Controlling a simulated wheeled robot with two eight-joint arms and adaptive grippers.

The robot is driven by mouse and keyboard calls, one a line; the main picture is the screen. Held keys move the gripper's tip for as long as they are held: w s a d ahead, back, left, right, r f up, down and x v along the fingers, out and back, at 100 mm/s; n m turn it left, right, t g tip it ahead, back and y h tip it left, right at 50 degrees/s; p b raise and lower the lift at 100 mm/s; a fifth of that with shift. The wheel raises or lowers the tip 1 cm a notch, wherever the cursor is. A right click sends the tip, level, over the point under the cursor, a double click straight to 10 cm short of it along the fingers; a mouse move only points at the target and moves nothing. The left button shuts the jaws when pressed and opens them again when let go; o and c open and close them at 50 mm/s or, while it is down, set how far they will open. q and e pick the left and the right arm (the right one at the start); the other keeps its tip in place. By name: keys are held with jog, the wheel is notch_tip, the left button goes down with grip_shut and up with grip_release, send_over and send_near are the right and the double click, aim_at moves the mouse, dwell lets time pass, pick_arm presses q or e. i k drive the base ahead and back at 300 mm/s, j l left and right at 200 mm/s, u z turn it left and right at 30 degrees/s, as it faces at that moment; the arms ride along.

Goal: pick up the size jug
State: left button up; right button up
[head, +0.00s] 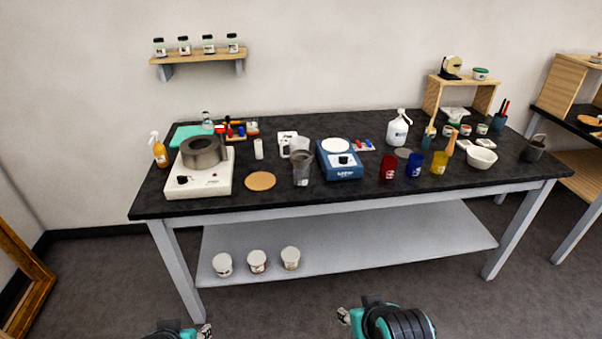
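A tall grey jug-like vessel (301,170) with a small pale label stands upright near the front middle of the black worktop (350,196). It looks most like the size jug, but its label is too small to read. My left gripper (205,331) shows only in part at the bottom edge, in front of the bench and well short of the vessel. My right gripper (343,316) is also low in front of the bench, apart from everything on it. I cannot tell whether either gripper is open or shut.
A round tan mat (261,181) and a white hotplate with a grey ring pot (204,152) stand left of the vessel. A blue scale (340,171) is close on its right. Red (388,167), blue and yellow cups stand further right. The lower shelf (400,240) holds several tubs.

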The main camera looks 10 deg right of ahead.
aim_at(295, 142)
jog(key=i+l+u, duration=0.2)
jog(key=i+l, duration=0.15)
jog(key=i, duration=0.3)
jog(key=i+l+u, duration=0.2)
jog(key=i+l, duration=0.25)
jog(key=i, duration=0.15)
